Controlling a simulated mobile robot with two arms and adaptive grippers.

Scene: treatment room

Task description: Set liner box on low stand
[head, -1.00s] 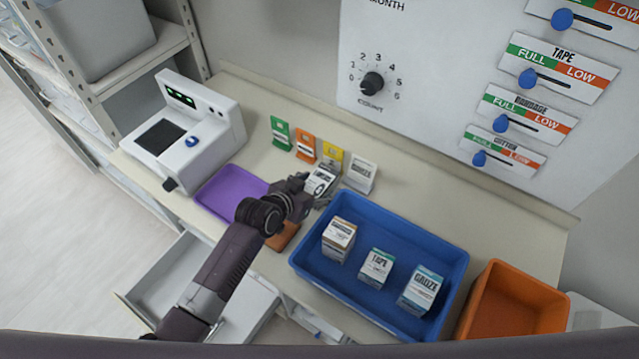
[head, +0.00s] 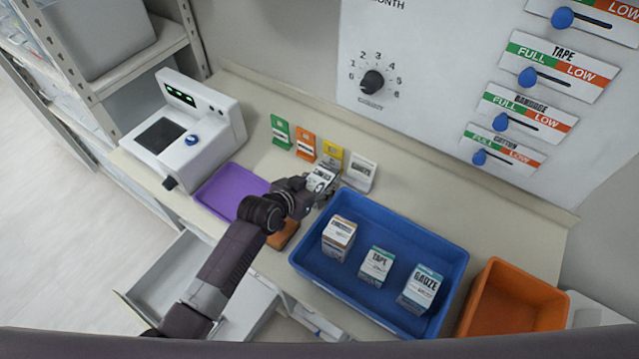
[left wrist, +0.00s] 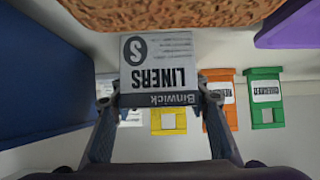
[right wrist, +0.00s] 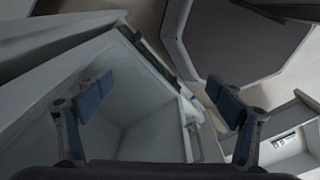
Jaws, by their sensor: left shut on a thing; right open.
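My left gripper (head: 316,187) is shut on the liner box (head: 322,177), a small white and grey box. In the left wrist view the liner box (left wrist: 160,68) sits between both fingers (left wrist: 158,92), its "LINERS" print upside down. A green stand (head: 281,131) and an orange stand (head: 305,144) are to the left. I cannot tell which is the low stand, or whether the box touches anything beneath. My right gripper (right wrist: 160,98) is open and empty.
A blue tray (head: 452,290) with several boxes lies right of the left gripper. A purple tray (head: 222,190) and a white device (head: 215,125) are left. A brown block (head: 286,234) is partly behind my arm. An orange bin (head: 510,300) stands at far right.

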